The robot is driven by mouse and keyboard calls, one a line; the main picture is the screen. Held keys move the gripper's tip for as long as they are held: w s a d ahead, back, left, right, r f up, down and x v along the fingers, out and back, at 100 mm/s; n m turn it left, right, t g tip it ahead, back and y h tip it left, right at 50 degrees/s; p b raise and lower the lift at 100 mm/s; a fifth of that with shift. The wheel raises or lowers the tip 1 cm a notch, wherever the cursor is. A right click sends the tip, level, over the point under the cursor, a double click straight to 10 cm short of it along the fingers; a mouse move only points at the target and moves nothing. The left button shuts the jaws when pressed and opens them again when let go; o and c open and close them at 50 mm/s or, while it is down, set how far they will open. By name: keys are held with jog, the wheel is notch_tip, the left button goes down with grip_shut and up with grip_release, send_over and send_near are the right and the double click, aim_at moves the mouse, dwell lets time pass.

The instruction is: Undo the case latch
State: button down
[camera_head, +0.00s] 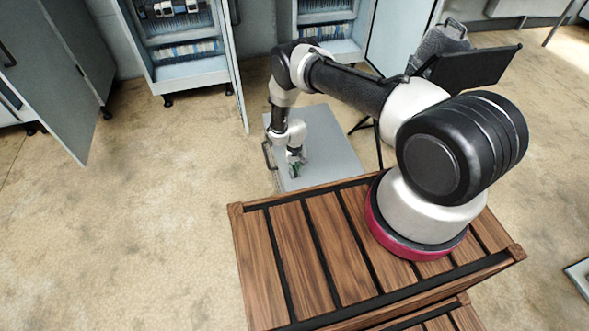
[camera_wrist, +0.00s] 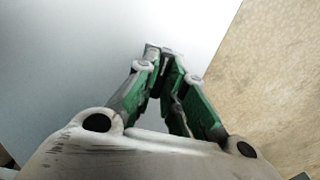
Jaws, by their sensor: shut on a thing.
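The case (camera_head: 335,150) is a flat pale grey box below the far side of my wooden base. A dark handle (camera_head: 267,155) sticks out from its left side. My gripper (camera_head: 295,172) reaches down to the case's left part, nearer the front than the handle. In the wrist view, my green-and-grey gripper (camera_wrist: 166,66) has its fingertips drawn together near the edge of the case (camera_wrist: 80,60). It is shut on a small grey part, which appears to be the case latch; the fingertips mostly hide it.
Open cabinets (camera_head: 185,45) with pale doors stand along the back. A dark screen (camera_head: 475,68) on a stand is behind my arm. The tan floor (camera_head: 140,230) left of the case is clear.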

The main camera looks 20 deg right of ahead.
dwell(0.4)
jog(key=c, duration=1.5)
grip_release()
notch_tip(320, 180, up, 12)
